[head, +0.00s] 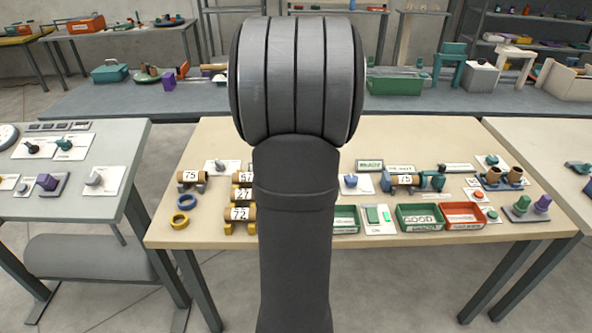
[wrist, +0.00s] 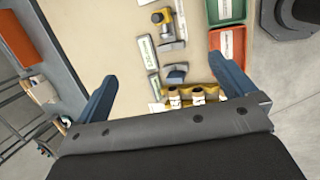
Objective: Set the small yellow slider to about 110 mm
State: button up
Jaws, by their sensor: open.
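My gripper (wrist: 164,72) is open, its two blue fingers spread wide with nothing held between them in the wrist view. The pale work table lies beyond the fingers. A small yellow part (wrist: 160,16) shows near the top of that view, beside grey pieces; I cannot tell whether it is the slider. No scale reading is legible. In the head view my own arm stands in front of the table's middle and hides part of it. My gripper cannot be made out there, and I cannot clearly identify the slider.
The work table (head: 400,140) holds labelled tubes (head: 239,214) on yellow supports, yellow and blue rings (head: 180,220) at left, a green GOOD tray (head: 418,228) and a red tray (head: 463,224).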

dwell(0.3)
jog(key=shift+w+d, duration=0.1)
jog(key=shift+w, duration=0.05)
jog(key=c, duration=0.6)
jog(key=shift+w+d+f+g, duration=0.25)
jog(key=shift+w+d, duration=0.15)
jog(key=shift+w, duration=0.15)
jog(key=shift+w+d+f+g, duration=0.25)
jog(key=shift+w+d, duration=0.15)
jog(key=shift+w, duration=0.15)
jog(key=c, duration=0.7)
jog(key=shift+o, duration=0.2)
jog(key=w+d+f+g+y, duration=0.2)
jog(key=w+d+f, duration=0.1)
jog(key=w+d, duration=0.15)
jog(key=f, duration=1.7)
jog(key=shift+w+a+f, duration=0.15)
jog(key=shift+w+f, duration=0.1)
jog(key=shift+f, duration=0.05)
grip_shut()
